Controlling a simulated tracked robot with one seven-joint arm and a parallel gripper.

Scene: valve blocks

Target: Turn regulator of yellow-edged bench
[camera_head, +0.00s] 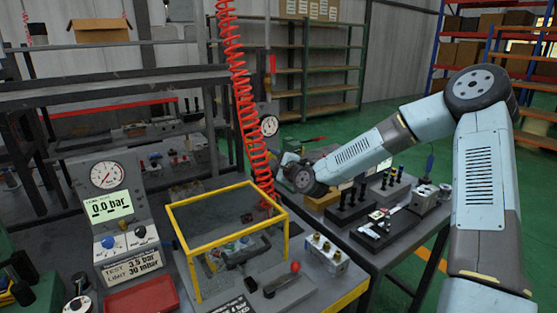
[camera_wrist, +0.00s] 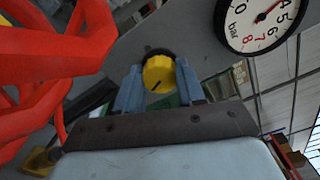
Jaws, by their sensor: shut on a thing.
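The yellow regulator knob (camera_wrist: 160,66), with a dark pointer mark, sits between the two blue-grey fingers of my gripper (camera_wrist: 159,78) in the wrist view. The gripper is shut on the knob's sides. A round white pressure gauge (camera_wrist: 262,20) is beside it at upper right, its needle pointing near the 4. In the head view the gauge (camera_head: 269,125) stands behind the yellow-edged bench (camera_head: 352,297). My gripper (camera_head: 284,163) reaches in from the right just below the gauge. There the knob is hidden behind the arm and the red hose.
A coiled red hose (camera_head: 240,95) hangs beside my gripper and fills the left of the wrist view (camera_wrist: 45,50). A yellow-framed guard (camera_head: 238,190) stands on the bench. A test console (camera_head: 110,215) at left reads 0.0 bar. Fittings and a black rack (camera_head: 385,225) lie below my arm.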

